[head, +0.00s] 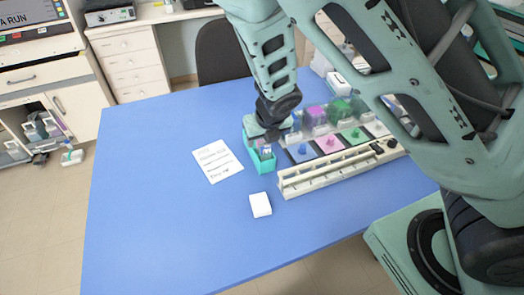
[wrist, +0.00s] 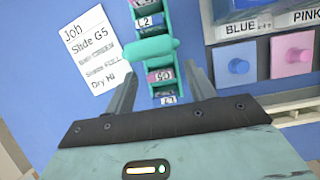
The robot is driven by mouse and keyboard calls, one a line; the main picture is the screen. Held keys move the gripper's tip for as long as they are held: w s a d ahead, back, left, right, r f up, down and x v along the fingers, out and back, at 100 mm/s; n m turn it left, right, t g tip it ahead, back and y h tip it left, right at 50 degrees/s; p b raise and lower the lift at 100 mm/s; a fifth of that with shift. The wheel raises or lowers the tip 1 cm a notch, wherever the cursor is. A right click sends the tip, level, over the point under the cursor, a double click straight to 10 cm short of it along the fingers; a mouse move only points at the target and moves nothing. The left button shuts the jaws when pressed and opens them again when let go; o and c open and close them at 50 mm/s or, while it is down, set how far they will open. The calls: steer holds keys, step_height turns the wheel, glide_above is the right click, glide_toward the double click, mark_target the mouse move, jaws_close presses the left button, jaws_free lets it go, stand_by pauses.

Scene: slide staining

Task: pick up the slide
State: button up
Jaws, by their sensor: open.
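A teal slide rack (head: 247,148) stands on the blue table below my gripper (head: 264,138). In the wrist view the rack (wrist: 150,48) holds several slides with printed end labels. One label (wrist: 148,20) reads L2. A slide with a pink-edged label (wrist: 160,76) sits between my fingers; its text is small and hard to read. Another slide end (wrist: 168,99) is partly hidden by my gripper's body. My gripper (wrist: 159,72) is open, with one finger on each side of the rack, and holds nothing.
A white job card (head: 217,161) naming Slide G5 lies left of the rack. A white block (head: 260,205) lies in front. A pale staining station (head: 330,172) with blue, pink and green lids stands to the right. The table's left side is clear.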

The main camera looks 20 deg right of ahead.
jaws_close()
steer(key=shift+r, duration=0.1)
